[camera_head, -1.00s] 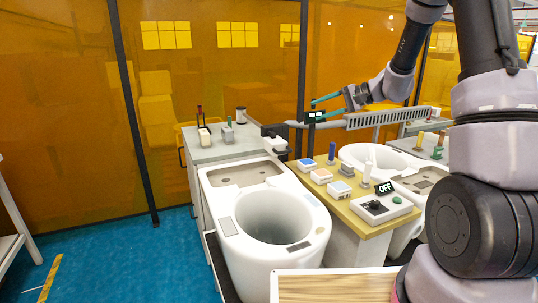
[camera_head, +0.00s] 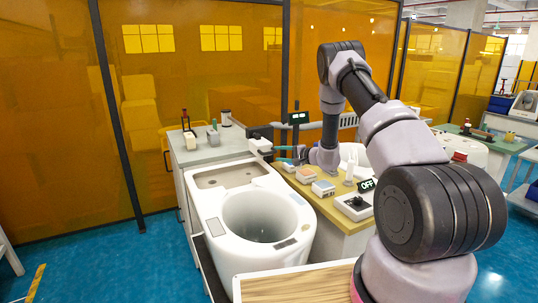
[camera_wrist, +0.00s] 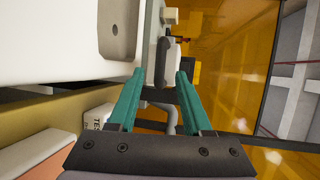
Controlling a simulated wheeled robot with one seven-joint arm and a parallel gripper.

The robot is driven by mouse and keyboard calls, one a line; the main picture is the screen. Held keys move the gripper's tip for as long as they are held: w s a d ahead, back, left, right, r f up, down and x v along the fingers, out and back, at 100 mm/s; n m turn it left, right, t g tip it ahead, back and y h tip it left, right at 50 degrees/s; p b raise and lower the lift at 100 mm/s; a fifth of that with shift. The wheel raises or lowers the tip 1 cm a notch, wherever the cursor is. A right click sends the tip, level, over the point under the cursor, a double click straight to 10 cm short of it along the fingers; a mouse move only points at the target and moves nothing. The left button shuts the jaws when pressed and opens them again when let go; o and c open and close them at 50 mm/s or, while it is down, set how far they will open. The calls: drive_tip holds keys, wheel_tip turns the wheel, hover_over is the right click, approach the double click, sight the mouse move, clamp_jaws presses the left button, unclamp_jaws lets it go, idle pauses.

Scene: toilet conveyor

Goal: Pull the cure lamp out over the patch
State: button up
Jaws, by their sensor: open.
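What looks like the cure lamp (camera_head: 261,145) is a small white and black head on a dark bracket, behind the white toilet bowl (camera_head: 205,215). My gripper (camera_head: 281,153), with teal fingers, is just right of it in the head view. In the wrist view, my gripper (camera_wrist: 160,75) is open, and a black and white part, probably the lamp (camera_wrist: 164,60), shows between and beyond the fingertips; contact is not clear. Grey rectangles lie on the bowl's rim, one at the front (camera_head: 285,243); I cannot tell which is the patch.
A yellow-topped bench (camera_head: 345,222) with small blocks and an "OFF" control box (camera_head: 354,207) stands right of the bowl. A grey cabinet (camera_head: 212,152) is behind left. A post with a small display (camera_head: 298,117) rises behind my gripper.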

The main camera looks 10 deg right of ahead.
sight(272, 152)
drive_tip(key=x, duration=0.6)
drive_tip(key=shift+w, duration=0.1)
clamp_jaws()
idle(1.3)
